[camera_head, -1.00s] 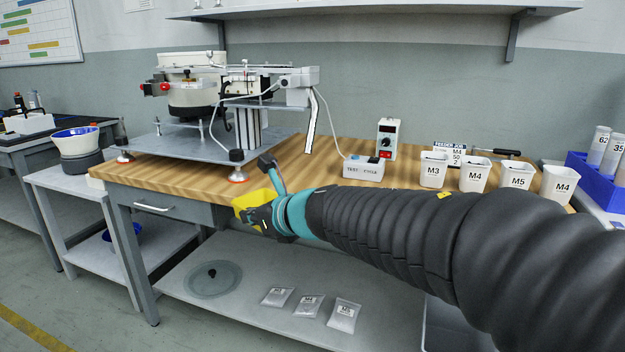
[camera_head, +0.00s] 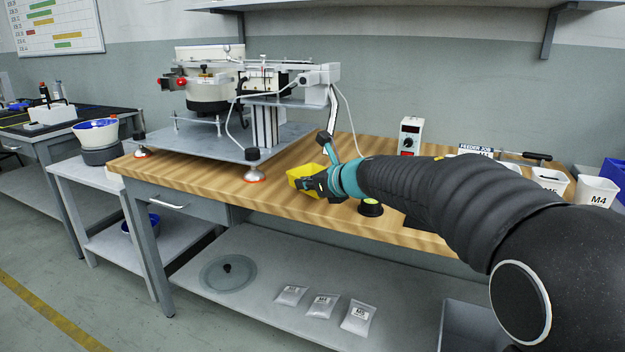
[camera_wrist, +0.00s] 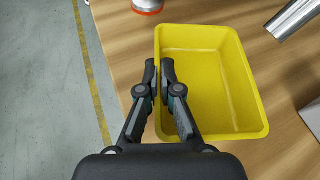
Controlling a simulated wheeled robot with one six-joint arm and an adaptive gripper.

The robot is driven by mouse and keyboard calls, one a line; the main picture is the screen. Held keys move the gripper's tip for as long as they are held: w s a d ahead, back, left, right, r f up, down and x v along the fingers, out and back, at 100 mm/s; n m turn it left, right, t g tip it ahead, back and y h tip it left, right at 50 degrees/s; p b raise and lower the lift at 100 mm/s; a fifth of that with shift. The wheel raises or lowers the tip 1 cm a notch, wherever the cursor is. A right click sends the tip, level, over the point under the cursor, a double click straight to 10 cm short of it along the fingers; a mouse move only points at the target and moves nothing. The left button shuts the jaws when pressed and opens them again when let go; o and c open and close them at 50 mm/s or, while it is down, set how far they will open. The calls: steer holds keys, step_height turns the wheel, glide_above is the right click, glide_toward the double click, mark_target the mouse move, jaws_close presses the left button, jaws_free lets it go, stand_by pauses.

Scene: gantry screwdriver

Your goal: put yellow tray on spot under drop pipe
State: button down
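The yellow tray (camera_head: 303,173) is at the front of the wooden bench top, just left of my gripper (camera_head: 318,181). In the wrist view the empty tray (camera_wrist: 215,90) has its left wall between the two fingers of my gripper (camera_wrist: 159,72), one finger outside and one inside. The fingers are closed on that wall. I cannot tell whether the tray touches the bench. The drop pipe (camera_head: 331,108) slants down from the feeder machine behind the tray. Its metal end (camera_wrist: 290,20) shows at top right in the wrist view. The spot is not distinguishable.
The machine's grey base plate (camera_head: 215,145) and its red-ringed foot (camera_head: 254,172) stand left of the tray. A control box (camera_head: 411,136) stands behind. White cups (camera_head: 597,190) are at right.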

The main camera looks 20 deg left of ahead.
mark_target(300, 176)
steer(key=w+p, duration=0.1)
steer(key=w, duration=0.3)
steer(key=shift+w+d+r, duration=0.1)
steer(key=shift+d, duration=0.05)
steer(key=shift+f+b, duration=0.4)
steer(key=shift+f, duration=0.35)
steer(key=shift+f, duration=0.15)
steer(key=shift+f, duration=0.15)
steer(key=c, duration=1.3)
jaws_free()
